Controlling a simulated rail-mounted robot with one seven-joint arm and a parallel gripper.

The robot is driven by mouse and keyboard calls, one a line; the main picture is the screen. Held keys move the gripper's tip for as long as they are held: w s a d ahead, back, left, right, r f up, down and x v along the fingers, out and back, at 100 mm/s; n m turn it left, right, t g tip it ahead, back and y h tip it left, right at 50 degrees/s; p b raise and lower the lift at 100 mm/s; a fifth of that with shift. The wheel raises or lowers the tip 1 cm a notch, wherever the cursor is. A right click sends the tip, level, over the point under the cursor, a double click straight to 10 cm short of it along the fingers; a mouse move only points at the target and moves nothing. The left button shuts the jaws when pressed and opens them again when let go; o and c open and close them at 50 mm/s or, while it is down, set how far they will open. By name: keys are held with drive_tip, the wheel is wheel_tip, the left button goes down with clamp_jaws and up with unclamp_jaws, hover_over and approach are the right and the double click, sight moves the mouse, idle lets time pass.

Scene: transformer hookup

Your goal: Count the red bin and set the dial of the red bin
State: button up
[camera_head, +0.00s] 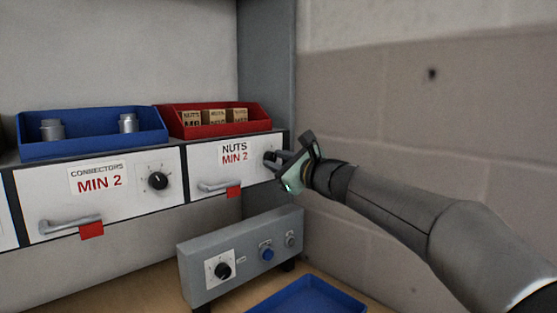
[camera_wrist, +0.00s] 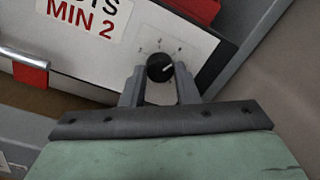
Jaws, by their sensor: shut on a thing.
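The red bin (camera_head: 215,132) stands on top of the drawer labelled "NUTS MIN 2" in the head view and holds 3 small tan boxes (camera_head: 216,116). The bin's front also shows at the top of the wrist view (camera_wrist: 196,8). The dial (camera_wrist: 159,67) is a black knob with a white pointer line on the drawer's front, at its right side. The line points up and to the right in the wrist view. My gripper (camera_wrist: 160,78) is shut on the dial, one finger at each side. In the head view my gripper (camera_head: 277,160) partly hides the dial.
A blue bin (camera_head: 90,148) with two metal connectors stands left of the red bin, above a "CONNECTORS MIN 2" drawer with its own dial (camera_head: 158,181). Below are a grey control box (camera_head: 240,255) and a blue tray (camera_head: 308,298). A wall is close on the right.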

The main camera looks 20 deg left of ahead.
idle(0.3)
drive_tip(key=o, duration=1)
drive_tip(key=shift+c, duration=0.2)
drive_tip(key=b+v, duration=0.1)
drive_tip(key=v, duration=1.6)
drive_tip(key=shift+d+b, duration=0.2)
drive_tip(key=shift+b, duration=0.1)
drive_tip(key=shift+s, duration=0.2)
